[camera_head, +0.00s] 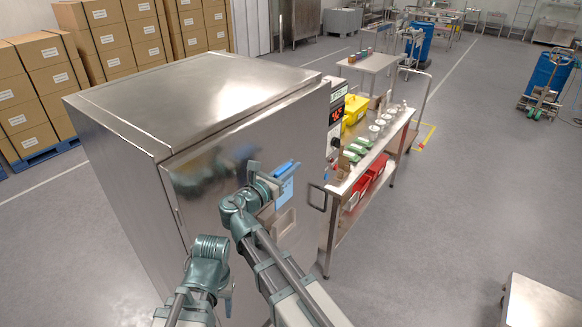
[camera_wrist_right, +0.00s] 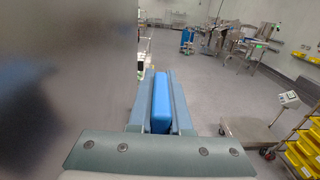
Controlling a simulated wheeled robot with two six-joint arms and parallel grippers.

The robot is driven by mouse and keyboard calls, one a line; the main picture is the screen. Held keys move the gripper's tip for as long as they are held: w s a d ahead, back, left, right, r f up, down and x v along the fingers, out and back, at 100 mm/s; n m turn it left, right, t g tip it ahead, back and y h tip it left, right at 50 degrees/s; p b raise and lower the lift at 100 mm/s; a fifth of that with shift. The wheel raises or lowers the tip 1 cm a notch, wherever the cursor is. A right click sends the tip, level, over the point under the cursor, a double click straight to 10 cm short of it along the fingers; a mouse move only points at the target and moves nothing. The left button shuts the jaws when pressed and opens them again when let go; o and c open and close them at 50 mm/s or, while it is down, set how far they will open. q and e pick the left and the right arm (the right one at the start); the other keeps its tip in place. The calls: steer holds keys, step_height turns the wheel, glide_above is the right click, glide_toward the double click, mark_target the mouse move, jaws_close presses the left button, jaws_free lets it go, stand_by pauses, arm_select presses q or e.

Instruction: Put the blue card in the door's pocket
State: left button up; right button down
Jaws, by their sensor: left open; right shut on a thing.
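The blue card (camera_head: 285,168) shows in the head view as a small blue strip close to the front of the steel door (camera_head: 240,200). My right gripper (camera_head: 273,178) is shut on it. In the right wrist view the blue card (camera_wrist_right: 160,103) stands between the two fingers of the right gripper (camera_wrist_right: 161,76). A pale blue panel (camera_head: 285,191) shows just below the card; I cannot tell whether it is the pocket. A beige rectangular piece (camera_head: 284,223) is lower on the door. My left gripper (camera_head: 228,294) is open, low in front of the cabinet, and partly hidden by its own arm.
The steel cabinet (camera_head: 200,88) fills the left middle, and its door surface is very near the right gripper. A control panel (camera_head: 336,115) is on its right side. A steel table (camera_head: 378,145) with green and yellow items stands to the right. Floor beyond is open.

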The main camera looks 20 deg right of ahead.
mark_target(290, 182)
step_height(290, 182, down, 3)
steer(key=b, duration=0.2)
steer(key=shift+a+f+b, duration=0.1)
steer(key=shift+f+b, duration=0.05)
steer(key=shift+b, duration=0.2)
steer(key=shift+f+b, duration=0.7)
steer(key=shift+f, duration=0.25)
step_height(290, 182, down, 8)
steer(key=b, duration=0.8)
steer(key=shift+r, duration=0.2)
steer(key=c, duration=0.8)
jaws_free()
steer(key=shift+o, duration=0.2)
steer(key=shift+s, duration=0.1)
